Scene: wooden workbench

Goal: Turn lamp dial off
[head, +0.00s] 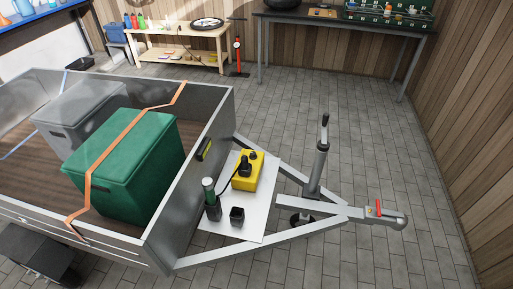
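A yellow box (246,179) with black knob-like parts (245,165) on top sits on a white board (232,217) at the front of a trailer. A thin black cable runs from near it toward an upright dark object with a green top (208,187). Neither gripper can be made out in the head view.
The grey trailer wall (190,182) stands left of the board; a green bin (138,160) is strapped inside. A jack post (317,165) and the drawbar's coupling (385,215) are to the right. A dark boxy shape (38,256) is at lower left. The tiled floor (410,150) is clear at right.

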